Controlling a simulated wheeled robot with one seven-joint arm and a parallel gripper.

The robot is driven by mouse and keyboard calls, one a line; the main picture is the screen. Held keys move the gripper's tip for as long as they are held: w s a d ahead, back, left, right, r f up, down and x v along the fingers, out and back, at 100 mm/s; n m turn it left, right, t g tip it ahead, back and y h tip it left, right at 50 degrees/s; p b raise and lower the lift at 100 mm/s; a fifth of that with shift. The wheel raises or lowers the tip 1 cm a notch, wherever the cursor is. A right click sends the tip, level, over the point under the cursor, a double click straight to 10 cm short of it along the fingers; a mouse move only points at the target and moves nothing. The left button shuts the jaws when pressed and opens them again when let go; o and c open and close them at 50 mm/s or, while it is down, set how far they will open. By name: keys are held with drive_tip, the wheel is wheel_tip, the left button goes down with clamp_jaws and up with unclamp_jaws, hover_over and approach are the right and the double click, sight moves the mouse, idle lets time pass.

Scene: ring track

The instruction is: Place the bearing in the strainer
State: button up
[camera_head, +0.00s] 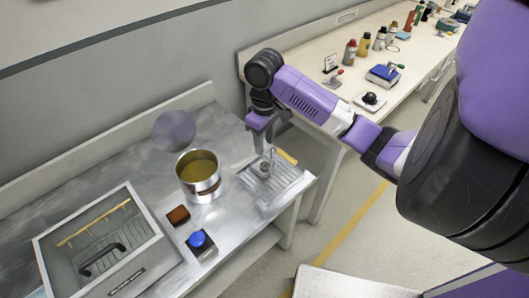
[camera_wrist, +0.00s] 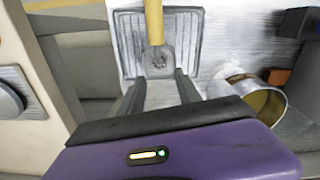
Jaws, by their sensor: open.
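My gripper (camera_head: 265,139) is open above the ribbed metal tray (camera_head: 292,183) at the table's right end; the fingers also show in the wrist view (camera_wrist: 160,84). A small grey metal piece (camera_head: 265,165), apparently the strainer's cup, stands on the tray below the fingers. In the wrist view a yellow handle (camera_wrist: 154,22) runs to this grey cup (camera_wrist: 153,68), just beyond the fingertips. A dark, speckled round spot (camera_wrist: 160,59) shows in the cup. I cannot tell whether it is the bearing or the mesh. No bearing is clearly distinguishable elsewhere.
A metal pot (camera_head: 201,188) of yellowish liquid stands left of the tray. A brown block (camera_head: 178,215) and a blue button on a dark box (camera_head: 197,239) are in front.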

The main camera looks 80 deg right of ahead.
wheel_tip(320, 180, up, 2)
drive_tip(key=shift+r, duration=0.1)
idle(0.6)
